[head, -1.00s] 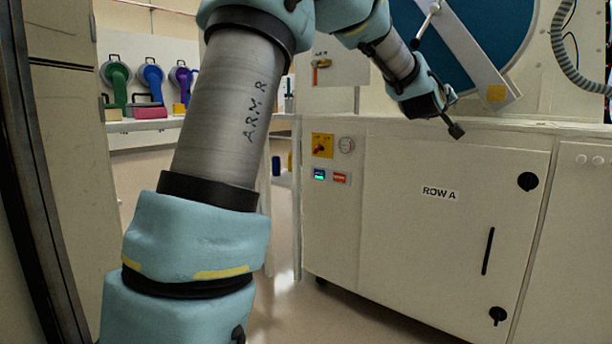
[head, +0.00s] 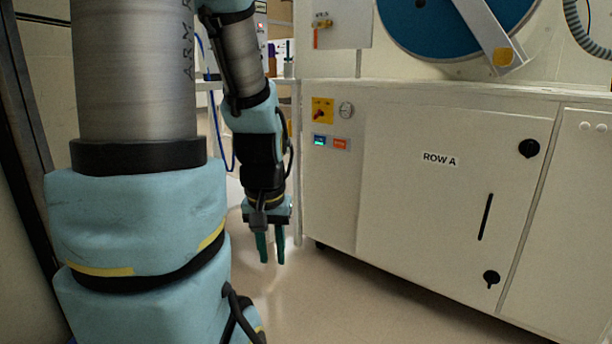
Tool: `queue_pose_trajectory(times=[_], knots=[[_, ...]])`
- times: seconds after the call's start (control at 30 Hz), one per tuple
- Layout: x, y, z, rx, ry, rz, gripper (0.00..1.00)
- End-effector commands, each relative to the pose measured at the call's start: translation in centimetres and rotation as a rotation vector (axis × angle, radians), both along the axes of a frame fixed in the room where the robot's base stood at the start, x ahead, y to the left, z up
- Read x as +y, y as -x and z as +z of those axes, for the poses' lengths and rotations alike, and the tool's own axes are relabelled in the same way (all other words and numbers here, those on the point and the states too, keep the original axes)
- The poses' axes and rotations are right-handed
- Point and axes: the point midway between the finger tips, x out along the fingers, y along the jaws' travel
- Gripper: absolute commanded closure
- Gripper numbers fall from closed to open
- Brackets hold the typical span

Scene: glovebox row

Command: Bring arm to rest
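My arm fills the left of the head view, with its blue covers and grey tube sections. My gripper (head: 270,248) hangs down to the left of the white cabinet. Its two dark green fingers point at the floor with a narrow gap between them. Nothing shows between the fingers, and they appear clear of the cabinet and the floor. The upper part of the arm runs out of the top of the picture.
The white cabinet (head: 400,215) marked ROW A stands at right, with black latches and a handle. A blue round door (head: 440,22) with a metal bar is above it. A dark upright frame (head: 28,150) is close at left. The floor (head: 330,300) in front is clear.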

Motion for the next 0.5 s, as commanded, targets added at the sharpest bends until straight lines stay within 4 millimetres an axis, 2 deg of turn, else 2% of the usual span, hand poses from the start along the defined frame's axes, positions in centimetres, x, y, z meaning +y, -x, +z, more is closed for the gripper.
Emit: queue_pose_trajectory(times=[0.03,0.37,0.5], knots=[[0.3,0.6,1.2,0.014,-0.003,0.002,0.72],[0.1,0.3,8.6,0.007,-0.002,0.0,0.72],[0.1,0.3,12.9,0.007,-0.002,0.0,0.72]])
